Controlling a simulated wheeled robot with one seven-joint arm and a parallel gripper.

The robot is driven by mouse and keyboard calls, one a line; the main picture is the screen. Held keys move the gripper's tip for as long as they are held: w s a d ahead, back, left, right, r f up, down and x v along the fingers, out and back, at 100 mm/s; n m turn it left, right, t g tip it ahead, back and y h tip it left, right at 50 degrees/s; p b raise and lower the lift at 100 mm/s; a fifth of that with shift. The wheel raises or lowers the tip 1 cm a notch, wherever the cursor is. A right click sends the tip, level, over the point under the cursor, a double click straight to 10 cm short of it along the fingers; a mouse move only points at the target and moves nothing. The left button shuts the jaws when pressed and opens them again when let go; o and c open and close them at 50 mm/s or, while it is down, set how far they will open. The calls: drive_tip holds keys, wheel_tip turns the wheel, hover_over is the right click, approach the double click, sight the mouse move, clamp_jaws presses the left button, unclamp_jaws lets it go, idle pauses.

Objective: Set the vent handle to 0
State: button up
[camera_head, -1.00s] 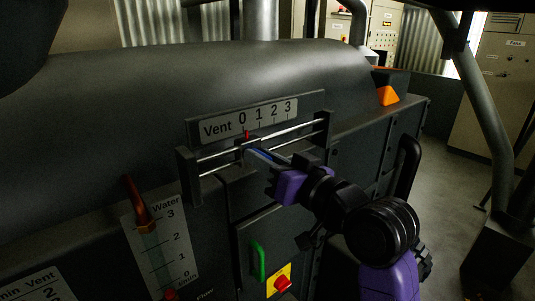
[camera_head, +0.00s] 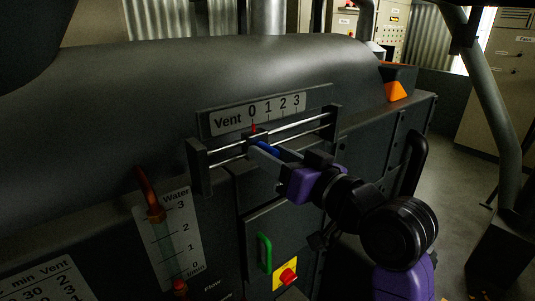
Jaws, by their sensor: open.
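The vent handle (camera_head: 257,138) is a small dark slider on two metal rails, with a red pointer (camera_head: 254,128) on top. The pointer stands just under the 0 on the vent scale plate (camera_head: 255,112), which is marked 0 to 3. My gripper (camera_head: 262,148) is open, with blue-tipped fingers right at the slider from the front right. The fingertips overlap the slider in this view, and I cannot tell whether they touch it.
A green handle (camera_head: 264,253) and a red button on yellow (camera_head: 287,276) sit below the rails. Open floor lies at right.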

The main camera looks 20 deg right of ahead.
drive_tip(key=b+v, duration=0.1)
drive_tip(key=v, duration=0.5)
drive_tip(key=shift+s, duration=0.15)
